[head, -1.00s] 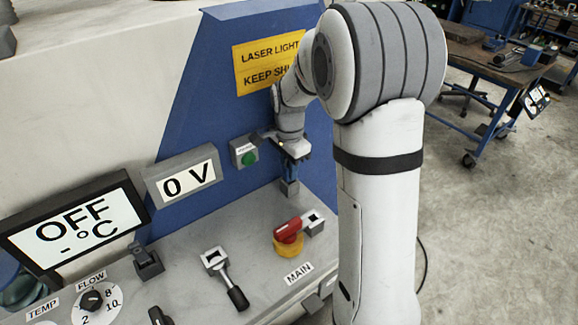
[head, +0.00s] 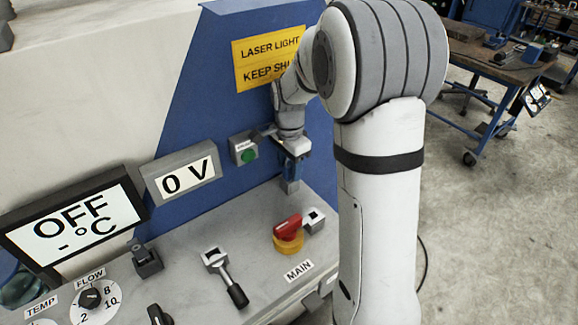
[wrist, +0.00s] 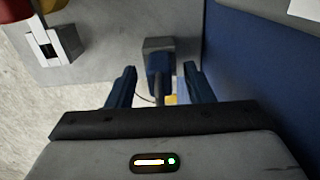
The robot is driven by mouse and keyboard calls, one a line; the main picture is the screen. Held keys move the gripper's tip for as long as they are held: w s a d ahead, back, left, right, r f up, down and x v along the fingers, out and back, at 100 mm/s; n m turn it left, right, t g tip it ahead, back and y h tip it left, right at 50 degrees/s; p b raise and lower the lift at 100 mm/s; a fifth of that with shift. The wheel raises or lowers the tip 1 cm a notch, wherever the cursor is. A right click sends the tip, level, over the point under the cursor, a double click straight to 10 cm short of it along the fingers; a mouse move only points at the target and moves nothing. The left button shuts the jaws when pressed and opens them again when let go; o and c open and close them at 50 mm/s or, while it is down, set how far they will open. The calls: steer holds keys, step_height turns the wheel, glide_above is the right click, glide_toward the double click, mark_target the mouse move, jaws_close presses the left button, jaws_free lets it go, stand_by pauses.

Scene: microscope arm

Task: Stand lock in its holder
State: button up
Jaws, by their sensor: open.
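The lock (wrist: 158,66) has a dark blue body and stands in a small grey holder (wrist: 158,44) on the grey panel top, close to the blue wall. Its grey shackle points up towards my gripper (wrist: 157,86). The blue fingers are apart, one on each side of the lock, with visible gaps and no clear contact. In the head view, my gripper (head: 291,158) is above the holder (head: 290,186), and the fingers and lock blend together there. How deep the lock sits in the holder is hidden.
A red and yellow main switch (head: 288,232) with a grey hasp (head: 313,220) is in front of the holder. A green button box (head: 244,150) is on the blue wall to the left. A black-handled lever (head: 226,277) is on the panel further left.

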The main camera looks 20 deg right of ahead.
mark_target(290, 165)
step_height(290, 165, up, 7)
steer(key=shift+r, duration=0.15)
stand_by(0.5)
steer(key=shift+s+r, duration=0.15)
steer(key=shift+s, duration=0.1)
steer(key=s+n+t, duration=0.2)
steer(key=s+n, duration=1.1)
steer(key=s, duration=0.9)
steer(key=shift+s+a+r+n+t, duration=0.2)
steer(key=shift+a+r+n+t, duration=0.1)
steer(key=shift+r+t, duration=0.1)
